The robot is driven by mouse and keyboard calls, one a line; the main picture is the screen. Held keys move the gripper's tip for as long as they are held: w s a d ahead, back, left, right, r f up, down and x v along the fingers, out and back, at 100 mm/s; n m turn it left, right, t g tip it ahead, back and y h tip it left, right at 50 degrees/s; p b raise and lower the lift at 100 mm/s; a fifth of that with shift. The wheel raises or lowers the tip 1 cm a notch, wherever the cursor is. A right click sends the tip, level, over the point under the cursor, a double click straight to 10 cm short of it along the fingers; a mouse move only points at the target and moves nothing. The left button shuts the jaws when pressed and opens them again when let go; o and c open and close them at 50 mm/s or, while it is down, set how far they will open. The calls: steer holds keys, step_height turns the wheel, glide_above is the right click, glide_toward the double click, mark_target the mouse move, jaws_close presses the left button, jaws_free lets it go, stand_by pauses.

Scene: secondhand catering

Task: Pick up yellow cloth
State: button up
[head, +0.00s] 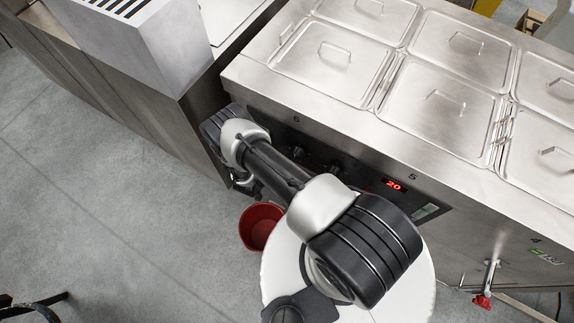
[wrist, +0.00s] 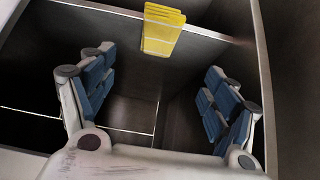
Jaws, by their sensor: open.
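The yellow cloth (wrist: 161,30) shows in the wrist view at the top middle. It hangs folded over a thin light rail or edge. My gripper (wrist: 158,95) is open and empty, with its two blue-padded fingers spread to the left and right. The cloth appears between the fingers in the picture, beyond them, and neither finger touches it. In the head view I cannot see the cloth. There my arm reaches down beside the steel counter, and the gripper's fingers are hidden.
A steel counter (head: 262,82) with several lidded pans stands at the right. A dark cabinet (head: 190,112) is to its left. A red bowl (head: 259,226) is on the floor near my arm. A red-handled valve (head: 482,300) sticks out low right. The grey floor (head: 100,200) at left is mostly clear.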

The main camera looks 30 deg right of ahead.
steer(key=b+x, duration=0.3)
steer(key=x, duration=0.5)
steer(key=shift+w+f, duration=0.1)
steer(key=shift+f, duration=0.3)
steer(key=b+x, duration=0.2)
steer(key=x, duration=0.3)
steer(key=shift+d+b, duration=0.2)
steer(key=shift+b, duration=0.15)
steer(key=shift+c, duration=0.4)
steer(key=c, duration=1)
steer(key=shift+r, duration=0.1)
